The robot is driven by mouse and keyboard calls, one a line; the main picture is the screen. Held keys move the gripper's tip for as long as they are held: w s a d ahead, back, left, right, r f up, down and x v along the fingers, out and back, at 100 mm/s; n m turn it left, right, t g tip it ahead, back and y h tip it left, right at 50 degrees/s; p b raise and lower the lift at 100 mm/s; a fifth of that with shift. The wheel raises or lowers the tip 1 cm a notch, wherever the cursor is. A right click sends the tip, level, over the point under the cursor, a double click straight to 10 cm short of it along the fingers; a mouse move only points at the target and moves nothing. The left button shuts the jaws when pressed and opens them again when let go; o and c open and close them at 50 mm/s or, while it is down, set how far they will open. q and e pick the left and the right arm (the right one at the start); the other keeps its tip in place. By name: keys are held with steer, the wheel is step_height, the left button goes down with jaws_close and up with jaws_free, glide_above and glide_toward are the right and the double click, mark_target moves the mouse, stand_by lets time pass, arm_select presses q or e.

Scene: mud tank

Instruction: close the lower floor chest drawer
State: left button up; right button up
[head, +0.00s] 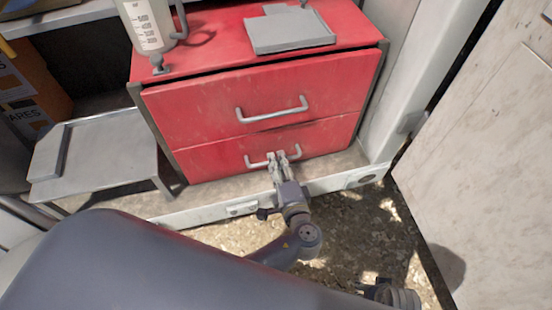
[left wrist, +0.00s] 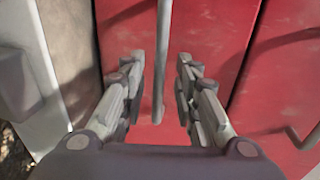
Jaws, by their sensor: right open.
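The red floor chest has an upper drawer (head: 205,112) and a lower drawer (head: 212,158), each with a metal bar handle. The lower drawer's front looks about in line with the upper one; I cannot tell whether it stands slightly out. My left gripper (head: 278,157) is at the middle of the lower handle (head: 254,164). In the left wrist view its fingers (left wrist: 160,88) are apart, with the lower handle (left wrist: 161,50) between them and space on both sides. My right gripper (head: 390,293) is only partly in view at the bottom edge; its fingers are not clear.
A grey plate (head: 290,31) and a bottle (head: 148,25) are on the chest top. A low grey metal stand (head: 110,150) is left of the chest. A pale panel (head: 480,130) stands at right. Gravel ground (head: 370,225) lies in front of the raised sill (head: 205,215).

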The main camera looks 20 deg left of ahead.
arm_select(q)
steer(key=v, duration=0.9)
steer(key=shift+s+d, duration=0.2)
arm_select(e)
steer(key=shift+s, duration=0.1)
arm_select(q)
steer(key=s+a+f+n+g+h, duration=0.4)
steer(key=s+a+f+g, duration=0.15)
steer(key=f, duration=0.45)
steer(key=s+a+f+n+g+h, duration=0.45)
steer(key=s+a+f, duration=0.2)
steer(key=f, duration=0.45)
steer(key=s+a+f+g+p, duration=0.1)
steer(key=s+f+p, duration=0.1)
steer(key=s+p, duration=0.6)
steer(key=s+a+f+g+p, duration=0.1)
steer(key=s+f+p, duration=0.1)
steer(key=s+p, duration=0.7)
steer(key=s, duration=0.2)
steer(key=shift+s+a+f+p, duration=0.3)
steer(key=shift+s, duration=0.05)
arm_select(e)
steer(key=s+d+f, duration=0.1)
steer(key=s+f, duration=0.1)
steer(key=s, duration=0.7)
steer(key=s+d+f+g, duration=0.1)
steer(key=s+d+f, duration=0.1)
steer(key=s, duration=0.8)
steer(key=shift+f+g, duration=0.3)
steer(key=shift+f, duration=0.05)
